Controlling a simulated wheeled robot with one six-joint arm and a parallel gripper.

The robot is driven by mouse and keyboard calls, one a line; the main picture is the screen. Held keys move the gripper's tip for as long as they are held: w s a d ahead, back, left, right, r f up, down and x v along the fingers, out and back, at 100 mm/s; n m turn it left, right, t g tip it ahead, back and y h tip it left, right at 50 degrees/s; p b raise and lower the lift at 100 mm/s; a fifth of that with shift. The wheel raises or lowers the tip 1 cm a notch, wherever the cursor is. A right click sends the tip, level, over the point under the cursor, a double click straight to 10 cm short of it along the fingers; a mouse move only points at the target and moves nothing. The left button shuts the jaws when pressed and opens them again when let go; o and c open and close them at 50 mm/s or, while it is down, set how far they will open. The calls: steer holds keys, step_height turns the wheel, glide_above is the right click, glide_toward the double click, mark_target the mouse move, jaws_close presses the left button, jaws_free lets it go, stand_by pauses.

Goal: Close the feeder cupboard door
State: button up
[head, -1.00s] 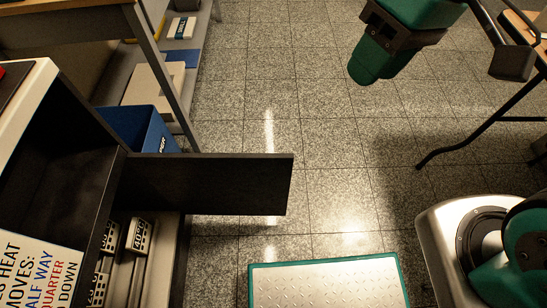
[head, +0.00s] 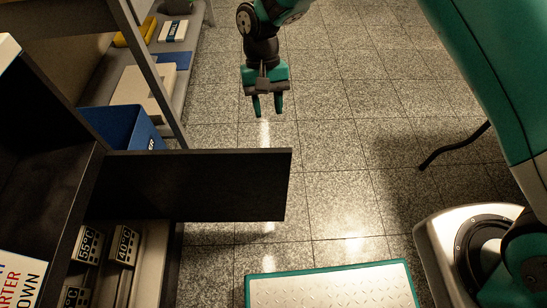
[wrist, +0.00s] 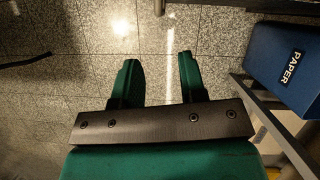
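The feeder cupboard door (head: 205,188) is a dark flat panel. It stands open in the head view, reaching out to the right from the dark cupboard (head: 62,130). My gripper (head: 267,108) hangs over the floor on the far side of the door, close to its free end, and appears apart from it. Its two green fingers are spread with nothing between them. The fingers (wrist: 158,85) also show apart and empty in the wrist view. A dark edge (wrist: 265,12) at the top of the wrist view may be the door; I cannot tell for sure.
A blue bin (head: 115,125), marked PAPER in the wrist view (wrist: 287,60), stands behind the door beside a table leg (head: 150,70). A green-edged metal plate (head: 335,285) lies in front.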

steer(key=b+x, duration=0.3)
steer(key=x, duration=1.1)
steer(key=shift+f, duration=0.2)
jaws_close()
